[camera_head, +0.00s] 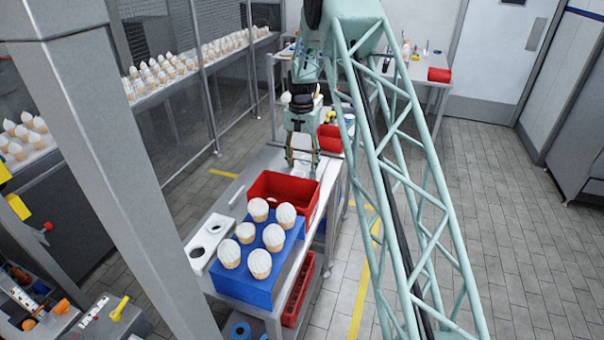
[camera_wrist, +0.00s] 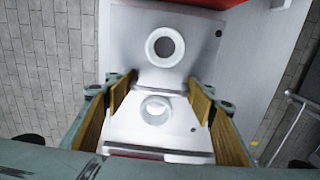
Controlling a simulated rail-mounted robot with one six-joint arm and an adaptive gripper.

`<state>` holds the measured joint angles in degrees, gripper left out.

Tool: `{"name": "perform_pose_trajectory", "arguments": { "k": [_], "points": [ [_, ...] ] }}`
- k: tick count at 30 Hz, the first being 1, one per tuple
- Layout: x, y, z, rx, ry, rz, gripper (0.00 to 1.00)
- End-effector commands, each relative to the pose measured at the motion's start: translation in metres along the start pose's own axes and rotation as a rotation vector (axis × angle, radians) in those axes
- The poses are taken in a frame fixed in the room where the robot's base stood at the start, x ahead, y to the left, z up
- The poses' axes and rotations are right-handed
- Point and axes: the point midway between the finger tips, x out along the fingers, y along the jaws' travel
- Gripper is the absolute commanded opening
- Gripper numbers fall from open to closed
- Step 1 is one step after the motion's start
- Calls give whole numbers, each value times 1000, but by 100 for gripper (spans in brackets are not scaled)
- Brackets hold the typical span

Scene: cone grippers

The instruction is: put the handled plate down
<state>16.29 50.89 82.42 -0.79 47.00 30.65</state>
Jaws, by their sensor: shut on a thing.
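In the wrist view my gripper (camera_wrist: 158,94) has its two wood-coloured pads on either side of a white plate (camera_wrist: 130,128) with a round opening, and it is shut on this handled plate. A pale bar crosses the plate's near end. Just beyond it lies a second white surface (camera_wrist: 133,50) with a ringed round hole; I cannot tell whether the two touch. In the head view my gripper (camera_head: 303,162) points down at the far part of the steel table, behind the red crate. The held plate is small and mostly hidden there.
The red crate (camera_head: 310,202) stands close in front of my gripper. A blue block (camera_head: 240,288) holding several cones is nearer. A white plate with holes (camera_head: 222,228) lies at the table's left edge. Red bins (camera_head: 329,138) stand behind.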

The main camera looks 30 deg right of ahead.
Motion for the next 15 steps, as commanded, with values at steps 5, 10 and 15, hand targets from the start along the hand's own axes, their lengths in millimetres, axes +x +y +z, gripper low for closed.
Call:
{"name": "perform_pose_trajectory", "arguments": {
  "k": [5,10,15],
  "points": [
    [8,-1,-1,0,3,-2,26],
    [8,-1,-1,0,3,-2,26],
    [9,-1,-1,0,3,-1,26]
  ]
}}
